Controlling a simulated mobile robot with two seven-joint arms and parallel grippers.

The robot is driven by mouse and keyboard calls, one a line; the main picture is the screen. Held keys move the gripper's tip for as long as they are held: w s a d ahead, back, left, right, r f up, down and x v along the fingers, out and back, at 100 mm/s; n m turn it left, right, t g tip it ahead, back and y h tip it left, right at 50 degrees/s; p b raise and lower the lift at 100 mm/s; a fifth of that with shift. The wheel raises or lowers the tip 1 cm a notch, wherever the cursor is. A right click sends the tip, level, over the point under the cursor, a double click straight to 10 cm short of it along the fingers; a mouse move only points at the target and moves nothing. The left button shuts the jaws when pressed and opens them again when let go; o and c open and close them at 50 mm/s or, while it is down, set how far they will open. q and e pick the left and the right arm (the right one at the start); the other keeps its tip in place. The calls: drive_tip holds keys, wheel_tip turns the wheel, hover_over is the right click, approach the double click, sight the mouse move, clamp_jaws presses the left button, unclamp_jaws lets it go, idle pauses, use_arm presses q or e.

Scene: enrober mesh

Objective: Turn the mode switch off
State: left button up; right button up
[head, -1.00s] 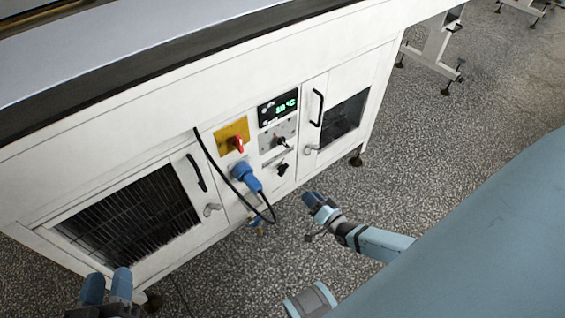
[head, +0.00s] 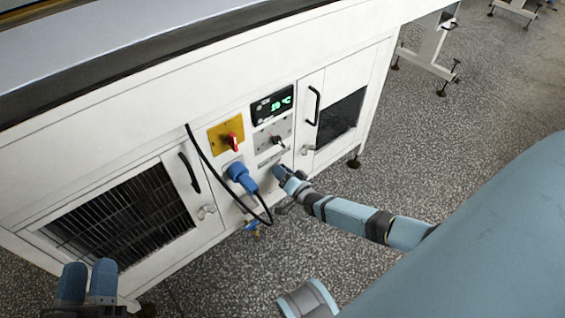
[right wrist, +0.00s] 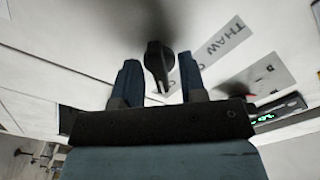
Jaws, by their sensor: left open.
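A black knob (right wrist: 157,65) sits on the white panel beside a grey label (right wrist: 215,48) that reads THAW, in the right wrist view; it appears to be the mode switch. The fingers of my right gripper (right wrist: 158,75) are open, one on each side of the knob, and I cannot tell whether they touch it. In the head view my right gripper (head: 281,174) is at the lower part of the control panel and hides this knob. My left gripper (head: 88,268) is open and empty at the lower left, in front of the cabinet.
Above are a green temperature display (head: 273,106), another knob on a grey plate (head: 272,137) and a red switch (head: 232,141) on a yellow plate (head: 217,134). A blue plug (head: 241,178) with a looping black cable (head: 262,205) is close to my right gripper's left.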

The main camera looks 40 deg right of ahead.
drive_tip(key=shift+c, duration=0.2)
drive_tip(key=c, duration=0.5)
use_arm(q)
drive_tip(key=shift+r, duration=0.1)
drive_tip(key=f+y+p, duration=0.1)
drive_tip(key=a+f+g+p, duration=0.1)
drive_tip(key=f, duration=0.1)
drive_tip(key=shift+w+a+y+p, duration=0.1)
drive_tip(key=shift+y+p, duration=0.3)
use_arm(e)
drive_tip(key=n, duration=0.8)
drive_tip(key=shift+a+n, duration=0.15)
drive_tip(key=shift+n, duration=0.25)
drive_tip(key=shift+s, duration=0.1)
